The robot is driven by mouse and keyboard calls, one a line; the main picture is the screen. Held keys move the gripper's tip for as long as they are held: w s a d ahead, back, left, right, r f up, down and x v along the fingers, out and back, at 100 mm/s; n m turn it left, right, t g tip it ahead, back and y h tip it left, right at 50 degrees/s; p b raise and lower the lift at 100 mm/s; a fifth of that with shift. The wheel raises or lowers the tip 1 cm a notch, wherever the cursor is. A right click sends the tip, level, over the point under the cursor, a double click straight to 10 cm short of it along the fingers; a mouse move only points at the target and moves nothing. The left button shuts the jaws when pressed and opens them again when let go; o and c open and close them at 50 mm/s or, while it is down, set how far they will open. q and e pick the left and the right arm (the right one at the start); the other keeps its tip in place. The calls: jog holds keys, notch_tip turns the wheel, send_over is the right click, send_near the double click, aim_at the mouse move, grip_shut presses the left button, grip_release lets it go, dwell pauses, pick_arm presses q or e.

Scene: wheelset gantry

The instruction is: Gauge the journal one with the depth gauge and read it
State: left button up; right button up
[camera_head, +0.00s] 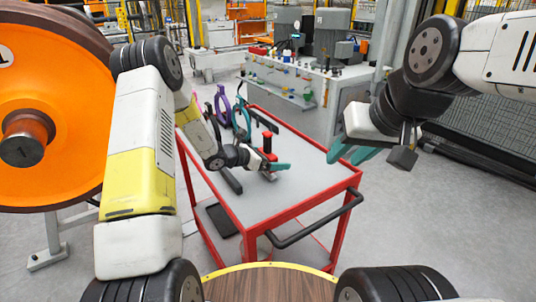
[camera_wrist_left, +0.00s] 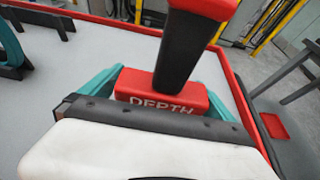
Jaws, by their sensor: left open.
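The depth gauge has a red block lettered DEPTH with a black and red handle; it stands upright on the trolley top in the head view (camera_head: 267,144) and fills the middle of the left wrist view (camera_wrist_left: 165,90). My left gripper (camera_head: 271,167) is low over the trolley, its teal fingers open on either side of the gauge's red block. Contact cannot be told. The journal (camera_head: 25,138) is the brown axle end at the centre of the orange wheel (camera_head: 70,100) at far left, marked 1. My right gripper (camera_head: 354,151) hangs empty right of the trolley, teal fingers apart.
The red-framed trolley (camera_head: 295,178) has a grey top and a black handle (camera_head: 317,222). Purple (camera_head: 222,103) and teal (camera_head: 242,120) gauges stand at its far left end. A grey bench (camera_head: 285,80) with small items stands behind. The trolley's near top is clear.

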pick_arm(q)
jog(key=c, duration=1.7)
jog(key=shift+r, duration=0.15)
